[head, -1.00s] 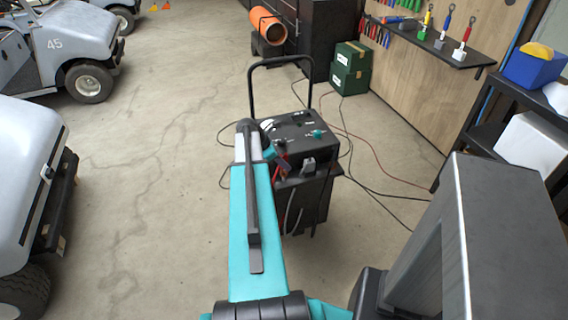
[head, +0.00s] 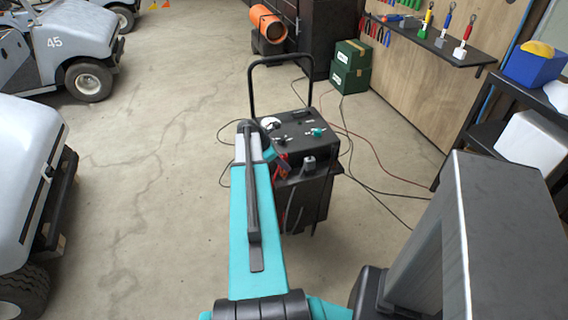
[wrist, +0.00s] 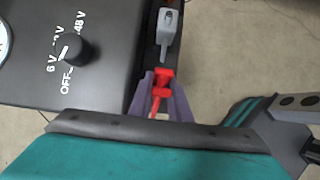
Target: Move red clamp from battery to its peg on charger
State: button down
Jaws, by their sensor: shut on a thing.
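The charger (head: 312,128) is a black wheeled box with a tall handle, in the middle of the head view. Its top with a selector knob (wrist: 76,49) fills the upper left of the wrist view. My gripper (wrist: 158,97) is shut on the red clamp (wrist: 164,76), at the charger's edge. The red clamp also shows in the head view (head: 282,161), partly hidden by my arm. A grey clamp-like piece (wrist: 167,33) sits on the same edge, just beyond the red clamp. I cannot tell whether the red clamp touches a peg. No battery is identifiable.
White carts (head: 28,165) stand at the left. A shelf with tools (head: 432,42), a blue bin (head: 535,66) and green boxes (head: 350,67) are at the right and back. Cables (head: 375,180) lie on the floor right of the charger. The floor at left centre is clear.

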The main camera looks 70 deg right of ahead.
jog(key=shift+f, duration=1.05)
jog(key=c, duration=1.6)
grip_release()
jog(key=shift+o, duration=0.2)
jog(key=shift+w, duration=0.1)
jog(key=b+v, duration=0.1)
jog(key=v, duration=1.2)
jog(key=shift+a+r+b, duration=0.15)
jog(key=shift+r+b, duration=0.15)
jog(key=shift+r, duration=0.05)
